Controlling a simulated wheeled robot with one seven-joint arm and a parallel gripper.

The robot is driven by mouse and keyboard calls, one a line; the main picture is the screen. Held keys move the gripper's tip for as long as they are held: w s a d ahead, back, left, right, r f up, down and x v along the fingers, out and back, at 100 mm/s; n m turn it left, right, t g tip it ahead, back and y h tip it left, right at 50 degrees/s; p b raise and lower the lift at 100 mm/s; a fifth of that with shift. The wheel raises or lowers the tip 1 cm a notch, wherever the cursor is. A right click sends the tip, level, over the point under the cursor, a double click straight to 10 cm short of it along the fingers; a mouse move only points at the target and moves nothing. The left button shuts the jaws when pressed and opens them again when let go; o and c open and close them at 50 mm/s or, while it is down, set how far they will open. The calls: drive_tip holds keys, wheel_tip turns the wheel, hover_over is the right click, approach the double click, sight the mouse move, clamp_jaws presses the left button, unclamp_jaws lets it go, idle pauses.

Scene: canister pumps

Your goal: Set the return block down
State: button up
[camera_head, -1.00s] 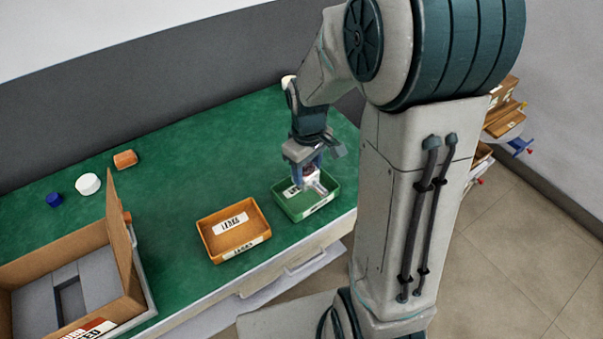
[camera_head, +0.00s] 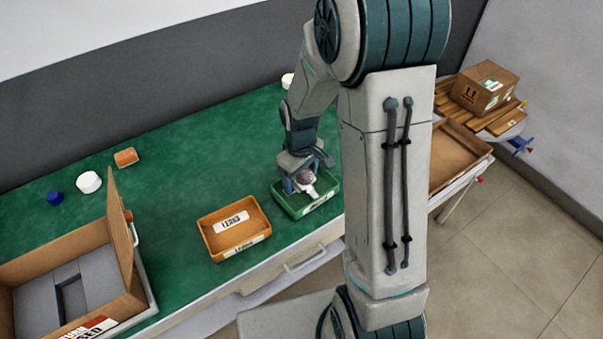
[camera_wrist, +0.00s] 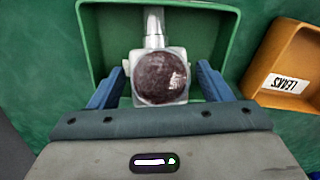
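The return block is a pale square body with a dark reddish round top (camera_wrist: 160,77) and a metal stem. It sits inside the green tray (camera_wrist: 86,30), and the stem points toward the tray's far wall in the wrist view. In the head view the block (camera_head: 308,184) shows under my gripper (camera_head: 302,187), within the green tray (camera_head: 292,208). The block's underside is hidden.
An orange tray (camera_head: 206,231) labelled LEAKS stands just left of the green tray. An open cardboard box (camera_head: 125,245) with grey foam is at the left. A white cap (camera_head: 88,182), a blue cap (camera_head: 55,198) and an orange block (camera_head: 126,157) lie farther back.

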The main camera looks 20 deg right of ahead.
drive_tip(key=shift+d+r, duration=0.15)
drive_tip(key=shift+w+r, duration=0.1)
drive_tip(key=shift+r, duration=0.3)
wheel_tip(320, 180, up, 12)
drive_tip(key=shift+f, duration=0.25)
drive_tip(key=shift+s+r, duration=0.3)
drive_tip(key=shift+s, duration=0.05)
drive_tip(key=s+r+m+t, duration=0.1)
drive_tip(key=s+r+m, duration=0.1)
drive_tip(key=s, duration=0.5)
drive_tip(key=s+r+m+t, duration=0.2)
drive_tip(key=s+r+m, duration=0.1)
drive_tip(key=s, duration=0.5)
drive_tip(key=shift+d+m, duration=0.3)
drive_tip(key=shift+m, duration=0.4)
drive_tip(key=shift+w, duration=0.15)
